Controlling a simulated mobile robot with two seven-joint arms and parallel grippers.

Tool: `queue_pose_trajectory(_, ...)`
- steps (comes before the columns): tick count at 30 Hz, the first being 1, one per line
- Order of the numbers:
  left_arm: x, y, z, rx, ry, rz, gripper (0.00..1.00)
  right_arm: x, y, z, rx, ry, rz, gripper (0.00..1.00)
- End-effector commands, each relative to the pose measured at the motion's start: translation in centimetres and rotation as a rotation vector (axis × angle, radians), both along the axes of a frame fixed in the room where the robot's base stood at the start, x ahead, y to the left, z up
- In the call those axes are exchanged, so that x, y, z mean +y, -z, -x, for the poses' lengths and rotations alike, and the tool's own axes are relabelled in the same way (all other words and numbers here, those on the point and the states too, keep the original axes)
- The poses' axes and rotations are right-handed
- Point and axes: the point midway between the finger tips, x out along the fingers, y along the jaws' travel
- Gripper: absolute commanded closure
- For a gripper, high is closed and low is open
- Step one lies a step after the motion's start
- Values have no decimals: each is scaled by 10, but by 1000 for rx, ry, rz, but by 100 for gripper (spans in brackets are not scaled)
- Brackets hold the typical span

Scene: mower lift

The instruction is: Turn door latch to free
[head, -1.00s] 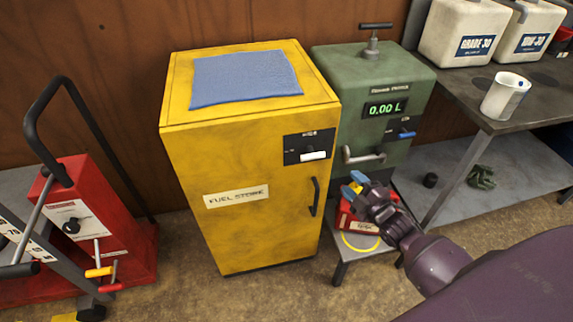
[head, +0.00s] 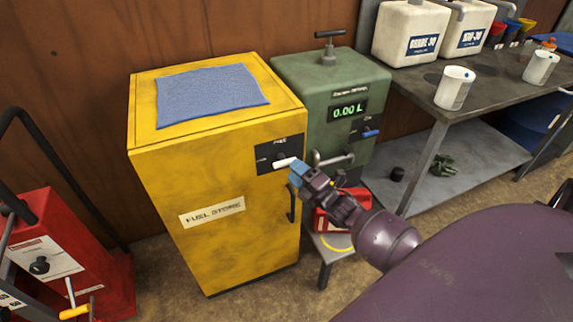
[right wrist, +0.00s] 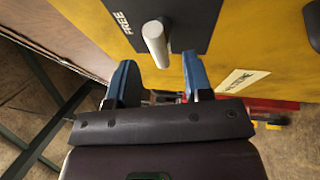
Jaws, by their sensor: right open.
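The yellow fuel store cabinet (head: 205,170) stands left of centre in the head view. Its door has a black latch plate (head: 279,153) marked FREE, with a white latch lever (head: 285,162) lying nearly level and pointing right. My right gripper (head: 296,172) is at the lever's right end. In the right wrist view the open blue fingers (right wrist: 160,80) stand on either side of the lever's line. The lever's rounded end (right wrist: 156,42) is just ahead of and between the fingertips; I cannot tell whether they touch. My left gripper is not in view.
The door's black handle (head: 293,202) is just below my right gripper. A green dispenser (head: 335,105) stands close on the right, with a red can (head: 330,220) on a low stand in front. A red machine (head: 75,250) is at the left.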

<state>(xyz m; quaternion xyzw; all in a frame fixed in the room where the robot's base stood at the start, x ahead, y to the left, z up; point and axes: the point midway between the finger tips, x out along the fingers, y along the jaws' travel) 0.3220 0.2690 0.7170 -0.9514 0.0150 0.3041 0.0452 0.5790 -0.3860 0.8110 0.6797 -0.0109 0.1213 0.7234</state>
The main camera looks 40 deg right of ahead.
Motion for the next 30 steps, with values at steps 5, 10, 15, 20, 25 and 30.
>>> queue_pose_trajectory(5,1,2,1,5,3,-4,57,4,-4,-24,1,-1,-1,54)
queue_pose_trajectory(10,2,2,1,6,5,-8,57,6,-6,-35,1,0,-1,54)
queue_pose_trajectory(15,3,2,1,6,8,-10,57,6,-7,-37,1,0,-1,54)
queue_pose_trajectory(20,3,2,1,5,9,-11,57,6,-7,-37,1,0,-1,54)
queue_pose_trajectory(25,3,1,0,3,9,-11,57,6,-7,-37,1,0,-1,78)
queue_pose_trajectory(30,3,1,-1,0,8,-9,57,6,-7,-37,0,0,-1,99)
